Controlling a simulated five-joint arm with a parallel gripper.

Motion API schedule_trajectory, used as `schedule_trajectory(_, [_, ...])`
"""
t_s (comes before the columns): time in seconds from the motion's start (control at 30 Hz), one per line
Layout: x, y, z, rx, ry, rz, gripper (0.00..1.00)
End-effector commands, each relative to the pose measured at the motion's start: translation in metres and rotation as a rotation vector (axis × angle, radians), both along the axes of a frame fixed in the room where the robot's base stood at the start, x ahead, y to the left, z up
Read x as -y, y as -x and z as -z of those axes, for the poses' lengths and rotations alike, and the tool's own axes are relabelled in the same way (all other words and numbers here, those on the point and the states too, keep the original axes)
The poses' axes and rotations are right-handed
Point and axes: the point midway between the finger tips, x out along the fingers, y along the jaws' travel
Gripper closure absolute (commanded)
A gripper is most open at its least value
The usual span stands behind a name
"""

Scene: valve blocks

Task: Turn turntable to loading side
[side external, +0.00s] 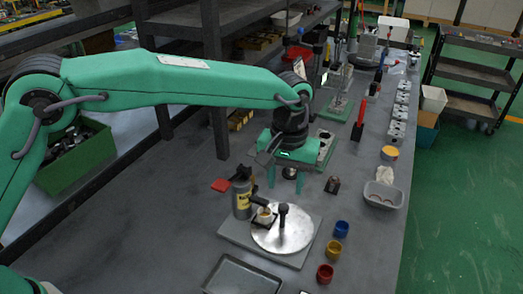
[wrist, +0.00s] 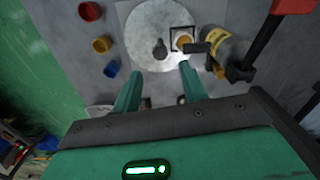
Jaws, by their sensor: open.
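The turntable (side external: 274,236) is a round silver disc on a grey base plate, with a dark upright knob (side external: 283,212) on it. In the wrist view the turntable (wrist: 148,22) is at the top middle, with the knob (wrist: 160,48) near its lower edge. A small white and yellow part (side external: 265,215) sits at the disc's rim, within a dark square frame. A grey-and-yellow cylinder device (side external: 242,195) stands at the plate's back left. My gripper (side external: 262,183) is behind and above the turntable, open and empty, its fingers (wrist: 158,80) pointing toward the disc without visible contact.
Blue (side external: 341,229), yellow (side external: 333,249) and red (side external: 325,273) cups stand right of the turntable. A grey tray (side external: 243,276) lies in front. A grey bin (side external: 383,195) stands at the right edge. A red piece (side external: 221,185) lies left of the cylinder device. The table's left front is bare.

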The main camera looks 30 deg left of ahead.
Motion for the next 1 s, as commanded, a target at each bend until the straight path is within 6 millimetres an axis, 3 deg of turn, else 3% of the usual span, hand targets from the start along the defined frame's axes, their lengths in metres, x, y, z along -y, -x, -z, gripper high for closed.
schedule_trajectory(0.5, [-0.001, 0.0, 0.058, -0.002, -0.002, 0.0, 0.57])
schedule_trajectory(0.93, [-0.001, 0.0, 0.067, 0.0, 0.0, 0.0, 0.57])
schedule_trajectory(1.0, [-0.001, 0.0, 0.067, 0.0, 0.0, 0.0, 0.67])
